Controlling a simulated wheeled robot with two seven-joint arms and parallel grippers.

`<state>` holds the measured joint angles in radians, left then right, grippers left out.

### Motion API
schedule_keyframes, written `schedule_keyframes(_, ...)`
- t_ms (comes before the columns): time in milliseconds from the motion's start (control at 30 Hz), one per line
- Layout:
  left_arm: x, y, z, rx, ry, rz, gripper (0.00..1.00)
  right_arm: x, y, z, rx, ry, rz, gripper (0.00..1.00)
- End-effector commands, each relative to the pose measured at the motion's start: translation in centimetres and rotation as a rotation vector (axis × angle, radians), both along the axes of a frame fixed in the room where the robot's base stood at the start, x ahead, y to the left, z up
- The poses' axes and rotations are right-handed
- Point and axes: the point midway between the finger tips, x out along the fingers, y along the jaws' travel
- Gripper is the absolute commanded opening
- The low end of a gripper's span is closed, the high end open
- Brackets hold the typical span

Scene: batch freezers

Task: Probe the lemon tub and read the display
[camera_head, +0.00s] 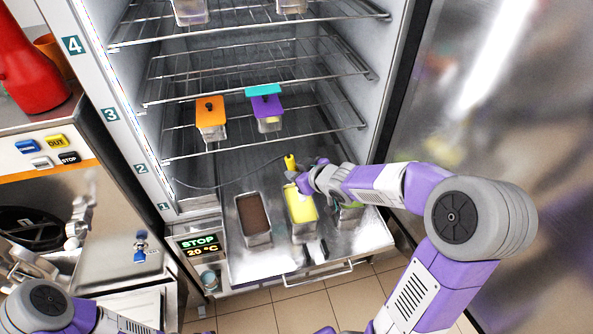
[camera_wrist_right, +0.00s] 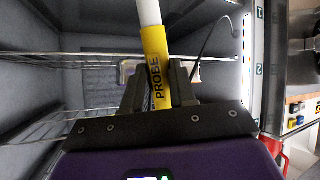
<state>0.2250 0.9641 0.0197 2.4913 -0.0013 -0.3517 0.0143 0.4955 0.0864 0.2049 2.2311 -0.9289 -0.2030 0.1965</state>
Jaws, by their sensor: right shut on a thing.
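The lemon tub (camera_head: 301,207), a steel pan of yellow ice cream, stands on the freezer's bottom shelf between a brown-filled tub (camera_head: 254,216) and a tub at right (camera_head: 349,214) partly hidden by my arm. My right gripper (camera_head: 296,176) is shut on the yellow probe handle (camera_head: 290,163), just above the lemon tub's back end. In the right wrist view the handle (camera_wrist_right: 156,67) reads PROBE between the fingers, with a white rod (camera_wrist_right: 149,12) beyond it. I cannot tell whether the rod touches the lemon. The display (camera_head: 198,246) reads STOP, 20 °C. My left gripper is not seen.
The probe's cable (camera_head: 215,187) runs left to the cabinet wall. A machine with buttons (camera_head: 56,141) stands left.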

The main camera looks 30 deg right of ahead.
Motion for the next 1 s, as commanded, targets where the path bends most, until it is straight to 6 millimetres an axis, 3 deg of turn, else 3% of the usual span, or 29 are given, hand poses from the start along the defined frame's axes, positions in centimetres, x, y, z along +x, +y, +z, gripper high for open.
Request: schedule_keyframes(1000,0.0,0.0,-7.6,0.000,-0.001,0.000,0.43,0.0,0.0,-7.8,-0.001,0.000,0.001,0.00)
